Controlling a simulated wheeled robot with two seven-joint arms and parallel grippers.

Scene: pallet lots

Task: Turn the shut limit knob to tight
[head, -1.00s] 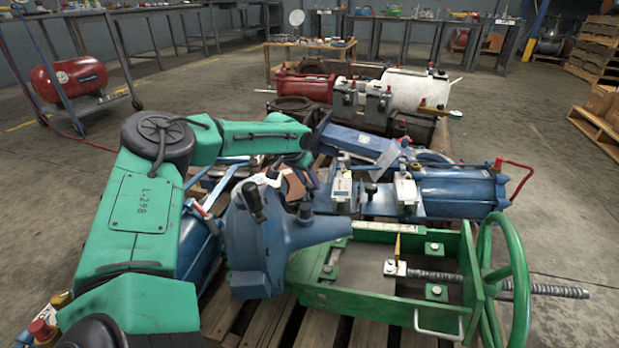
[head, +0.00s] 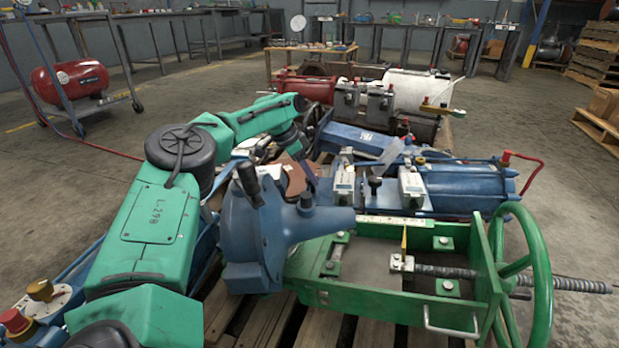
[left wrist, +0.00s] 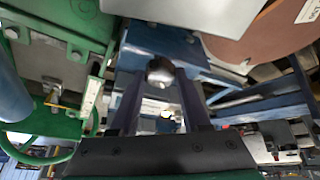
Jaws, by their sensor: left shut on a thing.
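My left gripper (left wrist: 160,80) shows from behind in the left wrist view, its two dark fingers closed on either side of a rounded grey knob (left wrist: 160,70). No label on this knob can be read, and its setting cannot be told. In the head view my green left arm reaches forward, and its wrist dips behind the blue housing (head: 270,240), so the fingers and the gripped knob are largely hidden there. A red knob (head: 15,322) and a brass knob (head: 40,290) sit on blue equipment at the lower left. My right gripper is not in view.
A green frame with a handwheel (head: 540,270) and threaded screw stands on the pallet at right. A blue cylinder (head: 470,188) lies behind it. Red and white cylinders (head: 415,90) lie farther back. Open floor is at the right.

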